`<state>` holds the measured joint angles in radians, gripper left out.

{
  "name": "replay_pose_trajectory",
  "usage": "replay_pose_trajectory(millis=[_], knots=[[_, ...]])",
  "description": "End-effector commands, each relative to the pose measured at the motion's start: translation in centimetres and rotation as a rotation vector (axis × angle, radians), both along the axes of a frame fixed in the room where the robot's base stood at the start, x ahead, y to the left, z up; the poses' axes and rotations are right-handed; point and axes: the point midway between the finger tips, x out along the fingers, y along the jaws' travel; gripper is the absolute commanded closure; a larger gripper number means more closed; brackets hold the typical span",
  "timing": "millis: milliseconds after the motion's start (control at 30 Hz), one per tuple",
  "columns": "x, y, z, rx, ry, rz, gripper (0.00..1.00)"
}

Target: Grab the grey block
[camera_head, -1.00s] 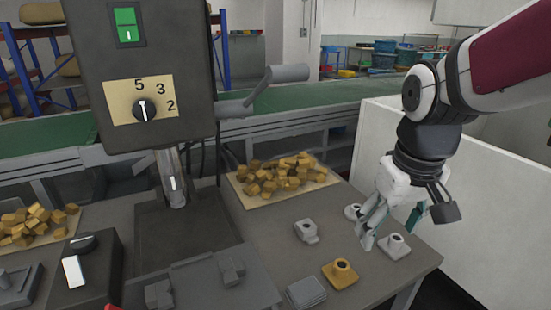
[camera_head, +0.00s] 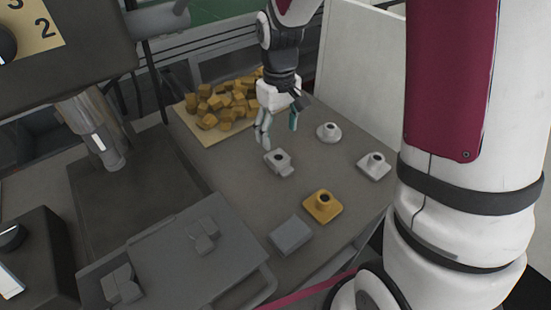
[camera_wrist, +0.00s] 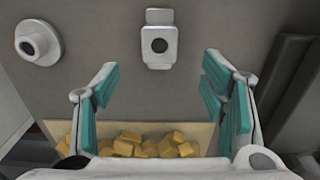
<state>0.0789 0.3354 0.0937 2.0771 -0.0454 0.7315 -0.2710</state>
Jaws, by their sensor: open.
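A flat grey block (camera_head: 291,235) lies on the table near its front edge, left of the yellow part with a hole (camera_head: 323,206). Smaller grey blocks (camera_head: 204,236) sit on the grey plate further left. My gripper (camera_head: 278,133) is open and empty, pointing down behind the flat grey block. It is just above and behind a light grey part with a hole (camera_head: 279,162). In the wrist view my gripper (camera_wrist: 159,65) is spread wide, with that light grey part (camera_wrist: 159,42) beyond and between the fingertips. The flat grey block is not in the wrist view.
Round (camera_head: 328,132) and square (camera_head: 374,166) whitish parts stand to the right. A board of yellow-brown cubes (camera_head: 222,103) lies behind my gripper. The machine's column and nozzle (camera_head: 95,132) are at the left. A white partition (camera_head: 361,72) borders the right.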

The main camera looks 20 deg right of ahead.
Motion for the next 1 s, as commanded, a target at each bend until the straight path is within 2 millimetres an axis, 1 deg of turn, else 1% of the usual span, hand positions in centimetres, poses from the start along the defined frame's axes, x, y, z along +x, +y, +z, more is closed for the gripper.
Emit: replay_pose_trajectory(millis=[33,133,233,467,700,833,1000], knots=[[-0.1,0.0,-1.2,0.001,0.004,0.000,0.35],[-0.1,0.0,-2.8,0.000,0.004,0.001,0.35],[0.0,0.0,-3.9,-0.001,0.002,0.001,0.35],[-0.1,0.0,-5.3,-0.001,0.002,0.000,0.35],[0.0,0.0,-8.9,-0.001,0.003,-0.001,0.35],[0.0,0.0,-9.9,0.000,0.001,-0.001,0.35],[0.0,0.0,-10.0,-0.001,0.000,0.000,0.35]])
